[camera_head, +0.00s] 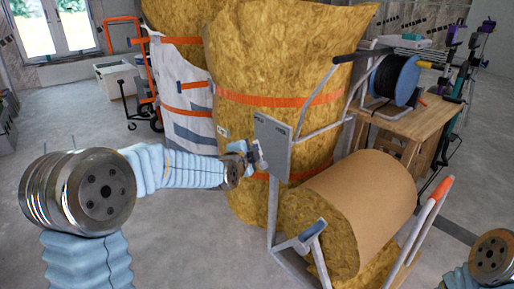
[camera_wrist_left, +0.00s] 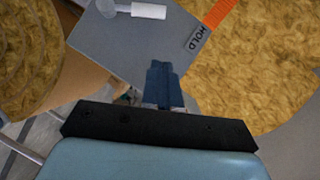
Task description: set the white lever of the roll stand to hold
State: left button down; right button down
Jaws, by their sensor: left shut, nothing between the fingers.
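The roll stand has a grey plate (camera_head: 275,147) on an upright post; the plate also fills the upper middle of the left wrist view (camera_wrist_left: 135,45). The white lever (camera_wrist_left: 148,11) lies near the top edge of that view, reaching right from a round pale pivot. The HOLD label (camera_wrist_left: 198,38) is lower right of the lever's end, and the lever does not point straight at it. My left gripper (camera_head: 255,157) is at the plate's left edge; in the wrist view its dark fingers (camera_wrist_left: 160,70) are together, empty, and apart from the lever. My right gripper is not in view.
A big insulation roll (camera_head: 355,205) lies on the stand. Tall yellow insulation rolls (camera_head: 270,60) with orange straps stand close behind the plate. A wooden bench (camera_head: 400,118) with a blue cable reel (camera_head: 398,80) is at right. Bare floor (camera_head: 185,240) lies at front left.

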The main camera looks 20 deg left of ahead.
pick_arm(q)
jog(key=shift+v, duration=1.45)
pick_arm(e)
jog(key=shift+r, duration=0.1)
pick_arm(q)
jog(key=s+d+f+n+g+p, duration=0.15)
jog(key=s+f+n+g, duration=0.3)
jog(key=f, duration=0.85)
jog(key=s+d+f+n+g+p, duration=0.1)
jog(key=s+d+f+n+g, duration=0.15)
jog(key=s+f, duration=0.7)
jog(key=s+d+f+n+g+h, duration=0.1)
jog(key=s+d+f+n+g, duration=0.1)
jog(key=s+f, duration=0.6)
jog(key=s+d+f+n+g+h+p, duration=0.1)
jog(key=s+d+f+n+g, duration=0.2)
jog(key=s+f+n+g, duration=0.2)
jog(key=s+f+n, duration=0.2)
jog(key=s+f, duration=0.2)
jog(key=s, duration=0.2)
jog(key=shift+s+d+n+h+p, duration=0.2)
jog(key=shift+d+n+h+p, duration=0.05)
jog(key=shift+n+h+p, duration=0.05)
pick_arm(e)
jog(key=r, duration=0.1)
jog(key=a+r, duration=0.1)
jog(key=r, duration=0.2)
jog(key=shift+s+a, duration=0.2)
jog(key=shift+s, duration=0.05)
